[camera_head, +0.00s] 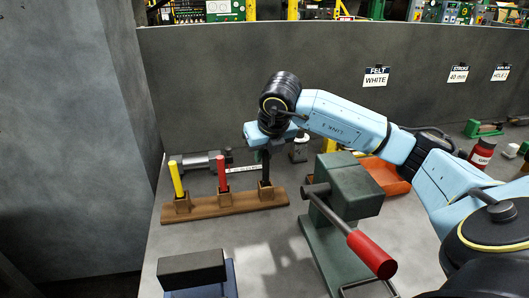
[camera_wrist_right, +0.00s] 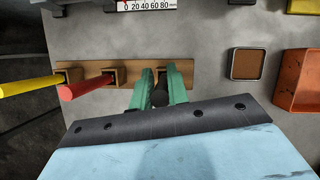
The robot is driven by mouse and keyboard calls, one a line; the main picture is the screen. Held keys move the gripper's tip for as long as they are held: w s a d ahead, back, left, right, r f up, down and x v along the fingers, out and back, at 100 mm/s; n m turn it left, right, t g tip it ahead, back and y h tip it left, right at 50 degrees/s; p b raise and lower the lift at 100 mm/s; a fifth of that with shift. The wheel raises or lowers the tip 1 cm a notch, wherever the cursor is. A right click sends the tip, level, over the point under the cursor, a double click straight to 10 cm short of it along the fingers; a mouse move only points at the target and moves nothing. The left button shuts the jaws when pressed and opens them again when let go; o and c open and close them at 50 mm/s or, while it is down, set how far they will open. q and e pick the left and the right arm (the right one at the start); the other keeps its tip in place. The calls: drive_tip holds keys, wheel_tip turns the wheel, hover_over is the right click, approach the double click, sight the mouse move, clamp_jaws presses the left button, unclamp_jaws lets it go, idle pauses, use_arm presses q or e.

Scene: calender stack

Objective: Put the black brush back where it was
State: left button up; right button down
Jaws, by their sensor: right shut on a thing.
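The black brush (camera_head: 265,168) stands upright at the right-hand holder of the wooden rack (camera_head: 235,201). Its lower end meets that holder, but I cannot tell how deep it sits. My right gripper (camera_head: 266,150) is above the rack, shut on the upper part of the brush. In the right wrist view, the green fingers (camera_wrist_right: 160,92) close around the dark brush end (camera_wrist_right: 160,97), with the rack (camera_wrist_right: 91,75) below. A yellow brush (camera_head: 176,180) and a red brush (camera_head: 222,174) stand in the other holders. My left gripper is not in view.
A green press (camera_head: 346,186) with a red-handled lever (camera_head: 371,254) stands right of the rack. Behind it is an orange tray (camera_head: 384,176). A dark block on a blue base (camera_head: 192,270) sits in front. A ruler (camera_wrist_right: 148,5) lies behind the rack.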

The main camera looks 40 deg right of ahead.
drive_tip(key=shift+d+f, duration=0.1)
drive_tip(key=shift+f, duration=0.15)
drive_tip(key=shift+f+b, duration=0.35)
drive_tip(key=shift+b, duration=0.1)
drive_tip(key=shift+d, duration=0.1)
drive_tip(key=c, duration=1.3)
unclamp_jaws()
drive_tip(key=shift+f, duration=0.1)
